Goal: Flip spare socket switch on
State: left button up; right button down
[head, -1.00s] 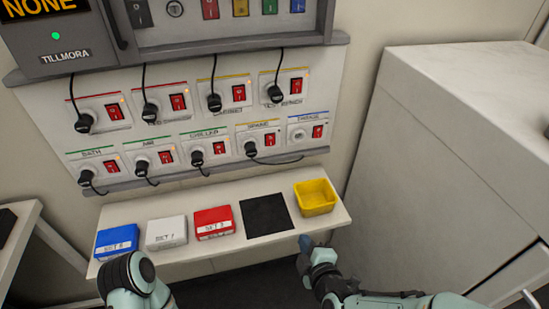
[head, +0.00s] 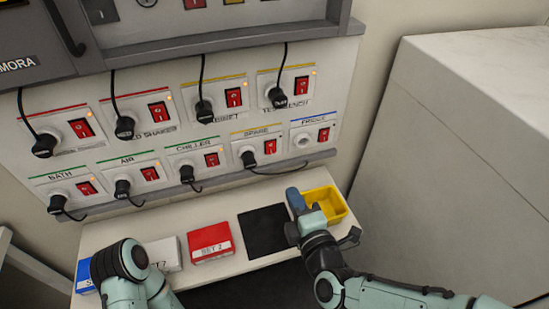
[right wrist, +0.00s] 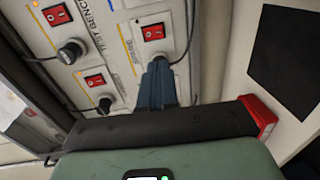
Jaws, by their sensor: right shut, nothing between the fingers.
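The spare socket carries a yellow-lined label, a black plug (head: 248,159) and a red rocker switch (head: 270,147) on a white panel. In the right wrist view the spare switch (right wrist: 153,32) shows just beyond the fingertips, with its plug hidden behind them. I cannot tell the rocker's position. My right gripper (head: 293,194) is shut and empty. It is below and right of the spare socket in the head view, in front of the yellow bin, apart from the switch. Its blue fingers (right wrist: 158,66) point at the panel. My left gripper is out of view.
Neighbouring switches are close: chiller (head: 212,160), fridge (head: 323,135) and test bench (head: 301,85). Plugs and cables stick out. Below, a shelf holds a yellow bin (head: 333,205), black mat (head: 262,238) and red box (head: 211,242). A white cabinet (head: 460,150) stands right.

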aim_at(272, 152)
jog(key=x, duration=1.4)
jog(key=shift+w+b, duration=0.1)
jog(key=shift+b, duration=0.25)
jog(key=shift+w+f+b, duration=0.15)
jog(key=shift+f+b, duration=0.1)
jog(key=shift+b, duration=0.4)
jog(key=shift+r, duration=0.2)
